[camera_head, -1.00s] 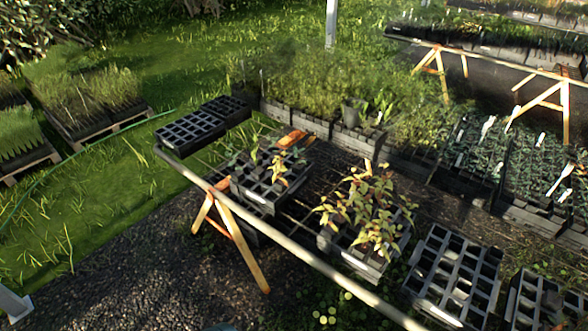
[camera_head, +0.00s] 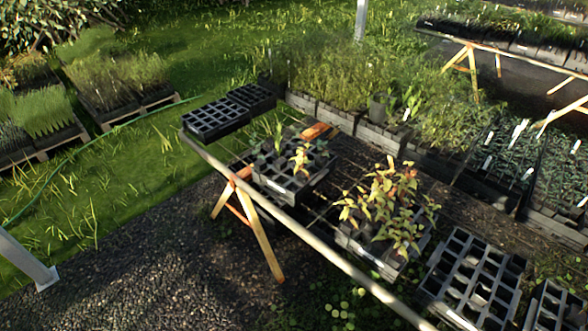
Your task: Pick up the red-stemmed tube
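A leafy plant group with yellow-green and reddish leaves (camera_head: 385,205) stands in a dark tray (camera_head: 372,262) on the slatted bench. A smaller plant with yellow-orange leaves (camera_head: 300,160) stands in another dark tray (camera_head: 283,190) to its left, beside green-leaved plants. Reddish tones show among the larger group, but stems are too small to tell which tube is red-stemmed. The pots are partly hidden by leaves and tray walls. Neither of my grippers is in view.
The bench's front rail (camera_head: 300,235) runs diagonally over a wooden trestle leg (camera_head: 262,245). Empty cell trays stand at the bench's left end (camera_head: 215,120) and at right (camera_head: 470,280). An orange object (camera_head: 316,131) lies behind the smaller plant. Gravel (camera_head: 150,270) in front is clear.

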